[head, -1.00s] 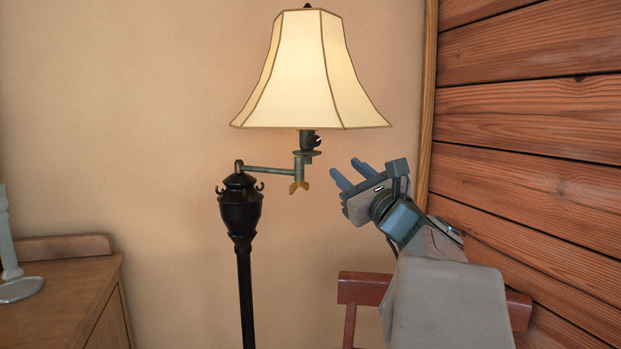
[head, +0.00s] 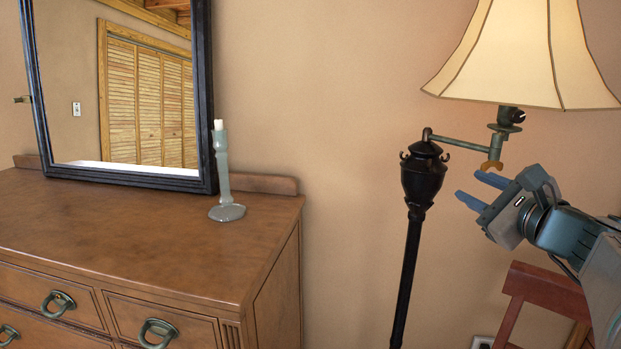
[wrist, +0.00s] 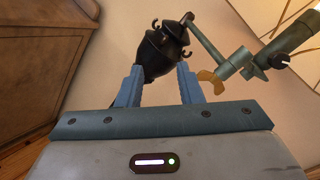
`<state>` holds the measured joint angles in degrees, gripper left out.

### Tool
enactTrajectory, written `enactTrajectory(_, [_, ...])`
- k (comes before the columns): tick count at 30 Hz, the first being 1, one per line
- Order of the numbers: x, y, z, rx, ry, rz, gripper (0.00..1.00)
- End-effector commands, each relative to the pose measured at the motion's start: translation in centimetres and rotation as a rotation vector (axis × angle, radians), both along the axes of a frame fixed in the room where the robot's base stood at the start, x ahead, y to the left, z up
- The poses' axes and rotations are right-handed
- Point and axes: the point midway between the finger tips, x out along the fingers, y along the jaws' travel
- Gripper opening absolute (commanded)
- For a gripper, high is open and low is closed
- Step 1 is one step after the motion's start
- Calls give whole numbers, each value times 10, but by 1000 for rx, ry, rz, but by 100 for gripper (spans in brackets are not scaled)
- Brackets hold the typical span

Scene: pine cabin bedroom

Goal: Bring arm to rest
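My gripper (head: 478,190) is at the right of the head view, just below the lamp's swing arm, with its two blue fingers apart and nothing between them. In the wrist view the fingers (wrist: 158,86) stand open, with the black lamp post (wrist: 163,52) behind the gap. The floor lamp has a cream shade (head: 530,50) and a dark post (head: 421,185). Its brass-coloured switch key (wrist: 210,80) shows close to the right finger in the wrist view; I cannot tell whether they touch.
A wooden dresser (head: 150,240) stands at the left with a framed mirror (head: 208,110) and a candlestick (head: 223,180) on it. A reddish wooden chair (head: 545,290) is below my arm. The wall lies close behind the lamp.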

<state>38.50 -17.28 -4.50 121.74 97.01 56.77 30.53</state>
Motion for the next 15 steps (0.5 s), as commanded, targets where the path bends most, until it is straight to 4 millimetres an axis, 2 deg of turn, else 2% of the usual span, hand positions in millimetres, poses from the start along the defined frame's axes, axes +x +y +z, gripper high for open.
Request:
enactTrajectory(1, [0, 26, 0, -86, 57, 70, 33])
enactTrajectory(6, [-18, 93, -37, -404, 224, 298, 33])
enactTrajectory(10, [-44, 130, -62, -662, 315, 489, 33])
enactTrajectory(15, [-86, 158, -88, -1017, 389, 754, 33])
